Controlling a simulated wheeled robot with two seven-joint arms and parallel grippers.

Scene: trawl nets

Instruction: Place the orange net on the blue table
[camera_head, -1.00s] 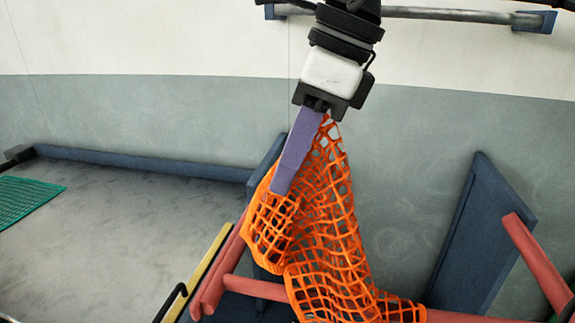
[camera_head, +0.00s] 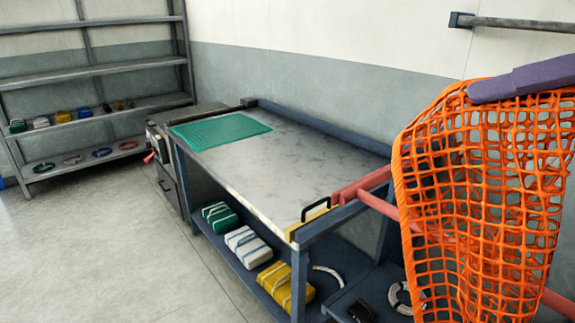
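The orange net (camera_head: 480,190) hangs in the right part of the head view, close to the camera. Its mesh drapes down from my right gripper (camera_head: 490,90), whose purple fingers are shut on its top edge. The rest of that gripper is cut off by the right edge of the picture. The blue table (camera_head: 310,168) stands in the middle, with a blue frame and a bare grey top over most of its surface. The net hangs in front of its right end in this view; I cannot tell if they touch. My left gripper is not in view.
A green mat (camera_head: 222,131) lies on the table's far left part. Wrapped bundles, one of them yellow (camera_head: 286,284), sit on its lower shelf. A yellow tool with a black handle (camera_head: 312,214) and red bars (camera_head: 372,182) are at its right end. Grey shelving (camera_head: 90,62) stands at left.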

